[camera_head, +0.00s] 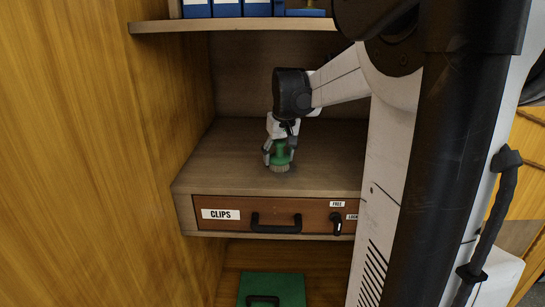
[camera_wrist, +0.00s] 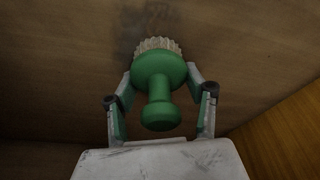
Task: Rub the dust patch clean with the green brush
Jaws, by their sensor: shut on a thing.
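The green brush (camera_head: 281,154) has pale bristles and is held upright over the wooden top above the drawer. My gripper (camera_head: 280,150) is shut on it. In the wrist view the brush (camera_wrist: 158,84) sits between the two fingers of my gripper (camera_wrist: 160,88), its bristles against or very near the wood; I cannot tell whether they touch. A dark smudge, the dust patch (camera_wrist: 150,20), shows on the wood just beyond the bristles in the wrist view. In the head view I cannot make the patch out.
The wooden top (camera_head: 225,150) is otherwise clear. Below it is a drawer labelled CLIPS (camera_head: 221,214) with a black handle and a latch (camera_head: 336,222). A shelf with blue boxes (camera_head: 228,8) hangs above. A wooden wall (camera_head: 80,150) is at left. A green case (camera_head: 272,287) lies below.

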